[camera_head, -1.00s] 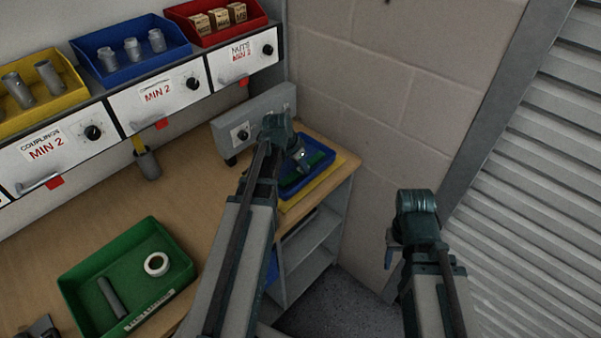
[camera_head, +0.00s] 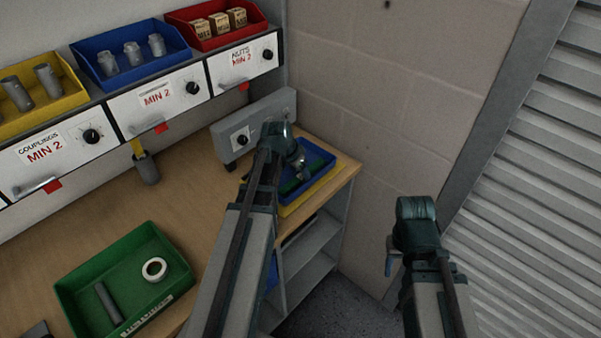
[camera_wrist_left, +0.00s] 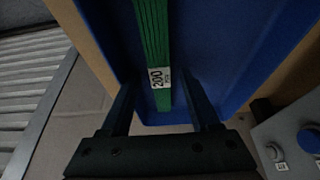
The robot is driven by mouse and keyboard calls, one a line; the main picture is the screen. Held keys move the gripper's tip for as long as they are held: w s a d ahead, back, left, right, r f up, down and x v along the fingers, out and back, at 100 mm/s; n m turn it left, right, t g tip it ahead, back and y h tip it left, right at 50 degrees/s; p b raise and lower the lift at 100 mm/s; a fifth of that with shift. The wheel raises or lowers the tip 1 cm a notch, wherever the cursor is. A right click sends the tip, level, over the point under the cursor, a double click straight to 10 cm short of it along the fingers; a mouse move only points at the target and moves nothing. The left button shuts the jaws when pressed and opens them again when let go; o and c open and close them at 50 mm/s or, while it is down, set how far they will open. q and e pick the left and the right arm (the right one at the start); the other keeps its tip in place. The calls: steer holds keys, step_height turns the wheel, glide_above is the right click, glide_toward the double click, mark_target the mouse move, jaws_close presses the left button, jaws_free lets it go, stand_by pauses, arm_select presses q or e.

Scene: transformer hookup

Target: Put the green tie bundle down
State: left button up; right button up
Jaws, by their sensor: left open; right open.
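The green tie bundle (camera_wrist_left: 155,50) lies in the blue tray (camera_wrist_left: 235,50), with a white label marked 200 across it. In the head view the bundle (camera_head: 290,187) is mostly hidden behind my wrist, in the blue tray (camera_head: 322,165) at the bench's far right corner. My left gripper (camera_wrist_left: 160,100) is open, with one finger on each side of the bundle near its label and gaps between. In the head view my left gripper (camera_head: 298,165) is over the tray. My right gripper (camera_head: 391,262) is open and empty, off the bench to the right.
A yellow mat (camera_head: 345,170) lies under the blue tray. A green tray (camera_head: 75,290) with a white tape roll (camera_head: 154,269) and a grey tube (camera_head: 108,303) sits at the front left. A block wall (camera_head: 400,110) rises right of the bench.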

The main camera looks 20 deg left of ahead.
arm_select(q)
steer(key=p+v, duration=1.1)
steer(key=v, duration=0.1)
steer(key=shift+a+r, duration=0.1)
steer(key=shift+r, duration=0.05)
steer(key=s+d+g+y, duration=0.1)
steer(key=s+d, duration=0.4)
steer(key=d, duration=0.3)
steer(key=s+d+f+g+y, duration=0.1)
steer(key=s+d+g, duration=0.1)
steer(key=s+d, duration=0.3)
steer(key=s+d+g, duration=0.1)
steer(key=s+d, duration=0.4)
steer(key=d, duration=0.6)
steer(key=shift+s+d+f+g+y, duration=0.15)
steer(key=shift+d+f+g+y, duration=0.15)
steer(key=shift+y, duration=0.1)
